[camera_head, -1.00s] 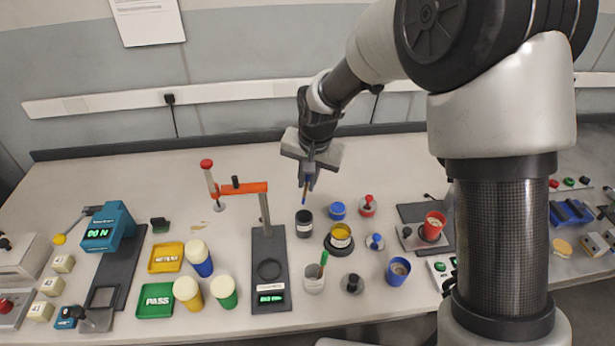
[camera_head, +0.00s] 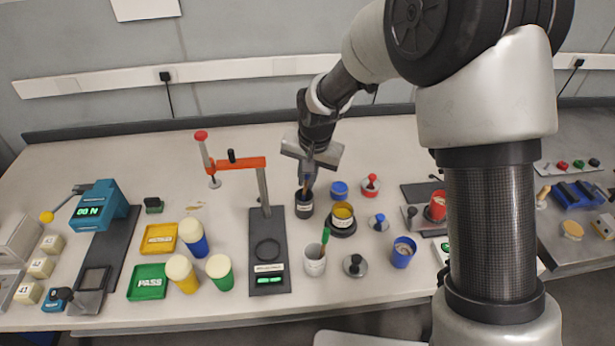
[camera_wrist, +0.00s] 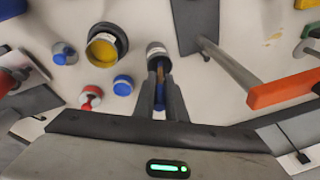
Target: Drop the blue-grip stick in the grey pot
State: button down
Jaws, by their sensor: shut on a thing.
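My gripper (camera_head: 307,176) is shut on the blue-grip stick (camera_head: 305,189), which hangs roughly upright, tip down. A dark grey pot (camera_head: 304,207) with a pale label stands directly below it. The stick's brown lower end is at the pot's mouth; how far inside it reaches is hard to tell. In the wrist view, the blue-grip stick (camera_wrist: 160,74) sits between the fingers of my gripper (camera_wrist: 160,92) and its end overlaps the opening of the dark grey pot (camera_wrist: 157,48). A paler grey pot (camera_head: 314,266) nearer the front holds a green-grip stick (camera_head: 324,240).
A yellow-filled pot (camera_head: 342,216) and a blue lidded jar (camera_head: 339,190) stand close right of the dark pot. A stand with an orange arm (camera_head: 237,164) rises on the left. A blue cup (camera_head: 402,254) is at the front right.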

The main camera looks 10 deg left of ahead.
jog(key=shift+f, duration=0.55)
jog(key=c, duration=1.7)
grip_release()
jog(key=shift+o, duration=0.2)
jog(key=o, duration=0.5)
jog(key=shift+o, duration=0.2)
jog(key=shift+r+p, duration=2.7)
jog(key=shift+r, duration=2.35)
